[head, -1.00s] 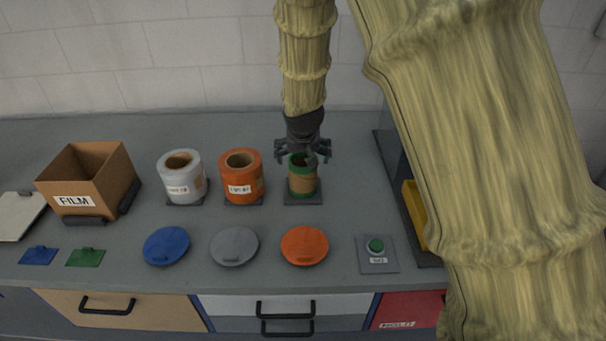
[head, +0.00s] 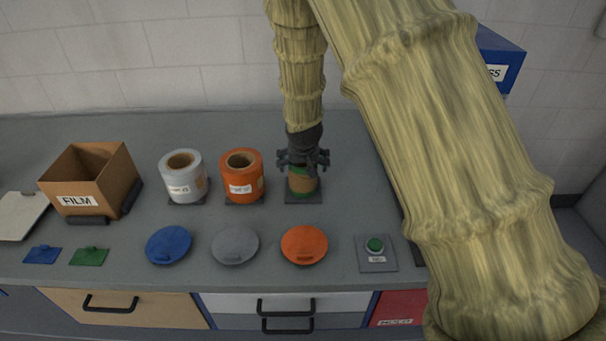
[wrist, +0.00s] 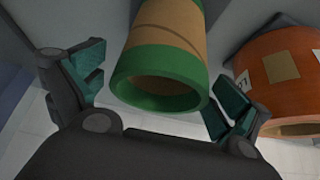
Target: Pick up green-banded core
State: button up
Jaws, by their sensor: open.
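The green-banded core (head: 302,183) is a brown tube with green bands at its ends, standing upright on a dark square base (head: 303,198). In the wrist view its green rim (wrist: 160,78) and hollow end lie between the two fingers. My gripper (head: 303,162) is above the core's top in the head view and hides part of its upper band. In the wrist view my gripper (wrist: 150,95) is open, with gaps between each finger and the core.
The orange roll (head: 242,176) stands close to the left of the core, with a white roll (head: 183,177) beyond it. A FILM box (head: 88,200) is at far left. Orange (head: 304,245), grey (head: 235,245) and blue (head: 169,245) lids and a green button (head: 375,245) lie in front.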

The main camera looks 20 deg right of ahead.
jog(key=c, duration=1.2)
jog(key=shift+o, duration=0.2)
